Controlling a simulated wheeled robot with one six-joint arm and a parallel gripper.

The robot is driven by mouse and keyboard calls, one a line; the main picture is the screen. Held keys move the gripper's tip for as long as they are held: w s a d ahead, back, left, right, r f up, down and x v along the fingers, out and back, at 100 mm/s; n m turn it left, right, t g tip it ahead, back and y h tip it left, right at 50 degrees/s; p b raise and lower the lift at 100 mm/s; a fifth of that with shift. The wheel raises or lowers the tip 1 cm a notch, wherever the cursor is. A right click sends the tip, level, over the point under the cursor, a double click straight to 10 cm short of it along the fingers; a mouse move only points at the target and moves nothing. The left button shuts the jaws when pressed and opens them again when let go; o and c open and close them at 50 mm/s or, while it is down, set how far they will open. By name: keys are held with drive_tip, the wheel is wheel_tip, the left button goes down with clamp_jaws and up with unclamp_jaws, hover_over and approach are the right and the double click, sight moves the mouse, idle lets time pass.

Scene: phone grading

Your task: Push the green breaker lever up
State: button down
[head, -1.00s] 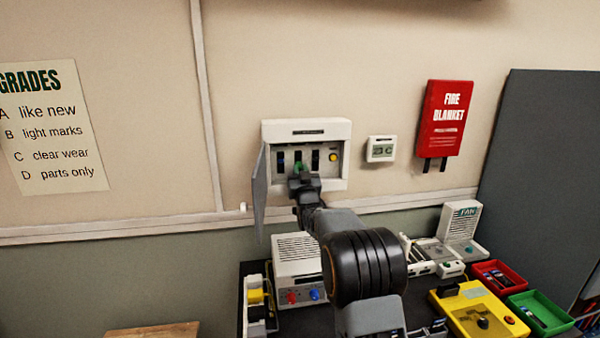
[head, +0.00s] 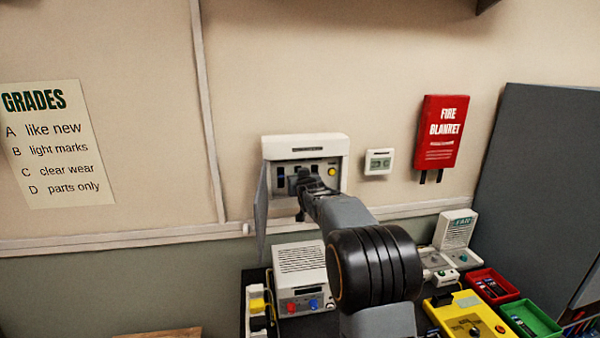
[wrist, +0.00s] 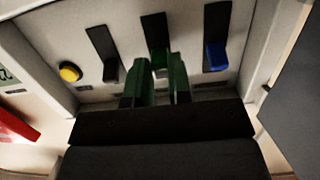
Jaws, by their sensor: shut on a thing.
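The green breaker lever (wrist: 160,57) sits in the middle slot of the white wall breaker panel (head: 305,143). In the wrist view my gripper (wrist: 160,72) has one finger on each side of the lever and is shut on it. In the head view my gripper (head: 304,178) is in front of the panel and hides the green lever. A blue lever (wrist: 216,55) and a black lever (wrist: 111,70) are in the slots on either side. How high the green lever sits in its slot is hard to tell.
The panel's grey door (head: 262,212) hangs open on its left. A yellow button (head: 332,171) is on the panel's right side. A thermostat (head: 379,162) and a red fire blanket box (head: 442,132) hang further right. A white power supply (head: 302,275) stands below.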

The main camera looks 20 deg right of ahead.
drive_tip(key=r+g+p, duration=0.1)
drive_tip(key=g+p, duration=0.1)
drive_tip(key=r+g+p, duration=0.1)
drive_tip(key=g+p, duration=0.1)
drive_tip(key=p, duration=0.1)
drive_tip(key=shift+w+d+y+p, duration=0.1)
drive_tip(key=shift+w+y+p, duration=0.2)
drive_tip(key=shift+w+y, duration=0.1)
drive_tip(key=shift+g, duration=0.4)
drive_tip(key=c, duration=1)
unclamp_jaws()
drive_tip(key=shift+c, duration=0.2)
drive_tip(key=shift+s, duration=0.1)
